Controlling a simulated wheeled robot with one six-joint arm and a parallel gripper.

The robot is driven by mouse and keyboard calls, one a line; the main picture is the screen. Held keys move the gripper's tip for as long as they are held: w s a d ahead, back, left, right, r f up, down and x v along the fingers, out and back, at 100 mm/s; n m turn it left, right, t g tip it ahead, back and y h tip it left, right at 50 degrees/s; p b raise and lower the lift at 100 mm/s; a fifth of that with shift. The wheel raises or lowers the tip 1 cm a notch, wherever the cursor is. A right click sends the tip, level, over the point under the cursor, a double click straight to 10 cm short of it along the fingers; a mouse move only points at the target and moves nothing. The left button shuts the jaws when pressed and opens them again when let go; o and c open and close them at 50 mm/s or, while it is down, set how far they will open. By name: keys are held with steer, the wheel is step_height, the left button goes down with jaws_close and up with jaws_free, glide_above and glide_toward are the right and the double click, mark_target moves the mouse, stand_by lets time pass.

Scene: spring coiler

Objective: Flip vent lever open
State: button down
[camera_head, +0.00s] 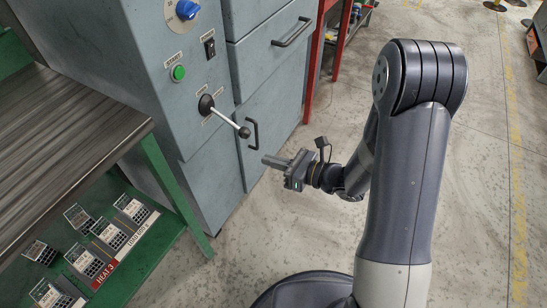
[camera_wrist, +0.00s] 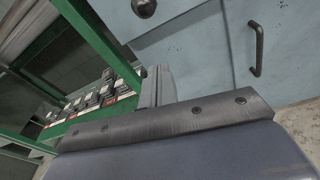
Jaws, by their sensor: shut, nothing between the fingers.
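The vent lever (camera_head: 226,118) is a silver rod on a round black hub (camera_head: 205,104), on the front of the blue-grey cabinet. In the wrist view my gripper (camera_wrist: 158,74) points at the cabinet; a dark round part (camera_wrist: 145,7) at the top edge looks like part of the lever.
Above the lever are a green button (camera_head: 178,73), a black switch (camera_head: 210,48) and a blue knob (camera_head: 187,9). A dark drawer handle (camera_head: 254,133) is close to the lever's knob. A green bench (camera_head: 165,172) with small bins stands at left. Floor at right is open.

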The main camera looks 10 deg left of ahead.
mark_target(232, 125)
steer(key=w+a+r, duration=0.2)
steer(key=a, duration=0.4)
steer(key=shift+w+r+b, duration=0.3)
steer(key=shift+w+r, duration=0.1)
